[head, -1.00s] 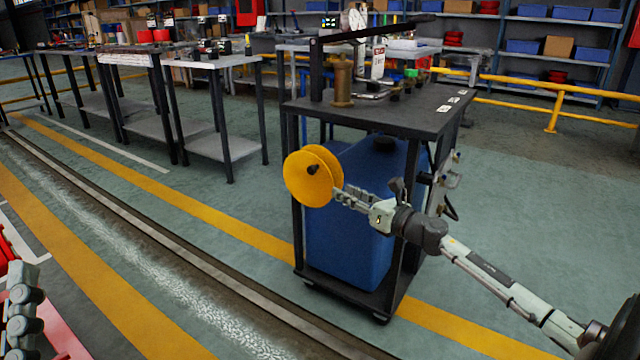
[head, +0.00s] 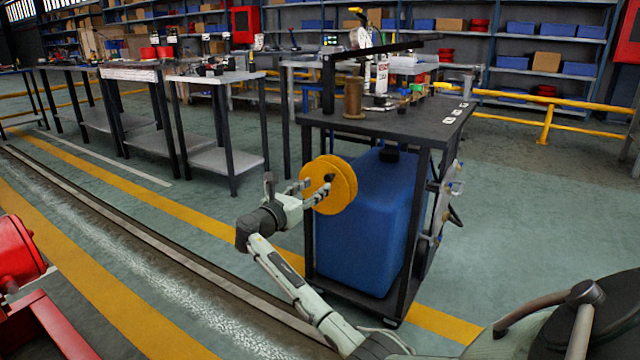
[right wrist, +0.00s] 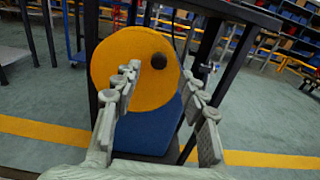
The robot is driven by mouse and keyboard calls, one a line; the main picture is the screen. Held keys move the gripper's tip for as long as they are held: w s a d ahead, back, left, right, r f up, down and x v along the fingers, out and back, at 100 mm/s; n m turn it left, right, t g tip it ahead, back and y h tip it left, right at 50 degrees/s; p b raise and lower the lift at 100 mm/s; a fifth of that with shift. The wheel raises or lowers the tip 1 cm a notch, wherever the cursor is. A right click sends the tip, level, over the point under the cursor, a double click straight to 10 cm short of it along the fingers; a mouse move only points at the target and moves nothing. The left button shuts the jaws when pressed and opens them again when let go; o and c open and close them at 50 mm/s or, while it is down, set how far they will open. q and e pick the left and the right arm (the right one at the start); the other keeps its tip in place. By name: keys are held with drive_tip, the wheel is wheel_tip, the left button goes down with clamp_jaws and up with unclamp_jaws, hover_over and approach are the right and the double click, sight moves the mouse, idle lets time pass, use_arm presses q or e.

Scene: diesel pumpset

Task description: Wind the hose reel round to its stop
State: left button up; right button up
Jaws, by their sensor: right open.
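The hose reel (head: 341,185) is a yellow double disc at the near left corner of a black cart. A dark crank knob (head: 329,178) stands out from its face, off to one side. In the right wrist view the reel (right wrist: 122,72) fills the middle, with the knob (right wrist: 159,61) right of its centre. My right gripper (head: 308,190) is at the reel's left front. Its fingers (right wrist: 164,76) are open, with the knob showing between them beyond the tips; I see no grip on it. My left gripper is out of view.
The black cart (head: 420,122) carries a blue tank (head: 362,235), with a brass cylinder (head: 353,97) and bottles on top. Grey work tables (head: 215,78) stand at the left. A red machine (head: 18,255) is at the near left. Floor left of the cart is clear.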

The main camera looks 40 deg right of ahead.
sight(327, 178)
drive_tip(key=b+x, duration=0.1)
drive_tip(key=x, duration=0.4)
drive_tip(key=shift+w+d, duration=0.1)
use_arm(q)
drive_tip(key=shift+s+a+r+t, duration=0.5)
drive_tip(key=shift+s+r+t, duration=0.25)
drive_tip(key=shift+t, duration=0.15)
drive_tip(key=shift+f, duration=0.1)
use_arm(e)
clamp_jaws()
